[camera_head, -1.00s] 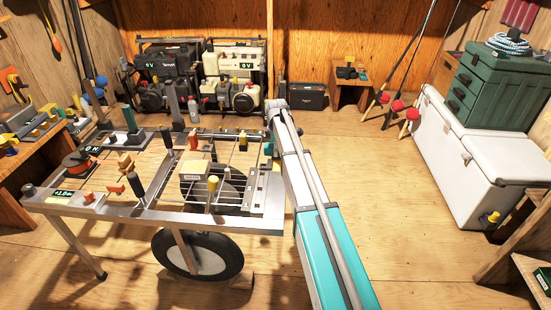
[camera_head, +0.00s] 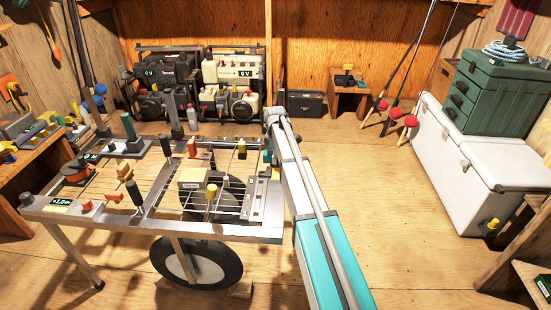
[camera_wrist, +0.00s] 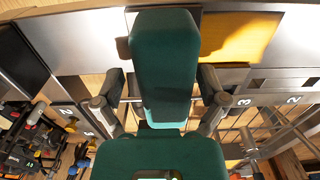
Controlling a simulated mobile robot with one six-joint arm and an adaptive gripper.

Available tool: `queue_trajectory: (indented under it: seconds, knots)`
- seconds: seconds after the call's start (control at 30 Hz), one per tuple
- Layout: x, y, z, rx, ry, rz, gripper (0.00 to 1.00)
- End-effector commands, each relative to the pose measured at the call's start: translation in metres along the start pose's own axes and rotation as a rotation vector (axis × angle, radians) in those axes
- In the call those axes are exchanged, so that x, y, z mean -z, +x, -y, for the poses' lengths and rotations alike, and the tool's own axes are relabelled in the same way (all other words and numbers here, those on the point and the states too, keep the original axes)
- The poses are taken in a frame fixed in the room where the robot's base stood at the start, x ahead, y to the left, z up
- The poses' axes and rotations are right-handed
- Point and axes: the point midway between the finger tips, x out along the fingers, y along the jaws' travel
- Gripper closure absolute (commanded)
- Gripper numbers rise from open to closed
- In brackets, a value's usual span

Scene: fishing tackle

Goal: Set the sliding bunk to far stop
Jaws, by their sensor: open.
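A dark green padded block (camera_wrist: 165,55), which looks like the sliding bunk, stands upright in the wrist view. My gripper (camera_wrist: 160,92) is open, with one finger on each side of the block and a gap visible beside it. I cannot tell how far the fingers reach along it. A second green surface (camera_wrist: 160,155) fills the bottom middle of the wrist view. In the head view, a small green part (camera_head: 268,150) shows at the right end of the trailer frame (camera_head: 200,230), beside my arm. My gripper is not clearly visible there. The bunk's stops cannot be made out.
Number plates lie on the metal around the block in the wrist view. Several upright handles, such as a black one (camera_head: 134,193), and a yellow-topped post (camera_head: 211,190) stand on the trailer. A white chest (camera_head: 450,150) stands at the right. The floor between is clear.

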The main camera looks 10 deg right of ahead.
Motion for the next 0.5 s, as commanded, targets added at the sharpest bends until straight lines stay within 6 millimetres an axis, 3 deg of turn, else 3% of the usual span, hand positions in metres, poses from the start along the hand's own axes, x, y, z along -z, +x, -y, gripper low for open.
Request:
queue_trajectory:
  seconds: [0.27, 0.5]
  knots:
    - [0.0, 0.0, 0.012, 0.001, 0.0, 0.0, 0.09]
    - [-0.001, 0.0, 0.038, 0.001, 0.0, 0.0, 0.09]
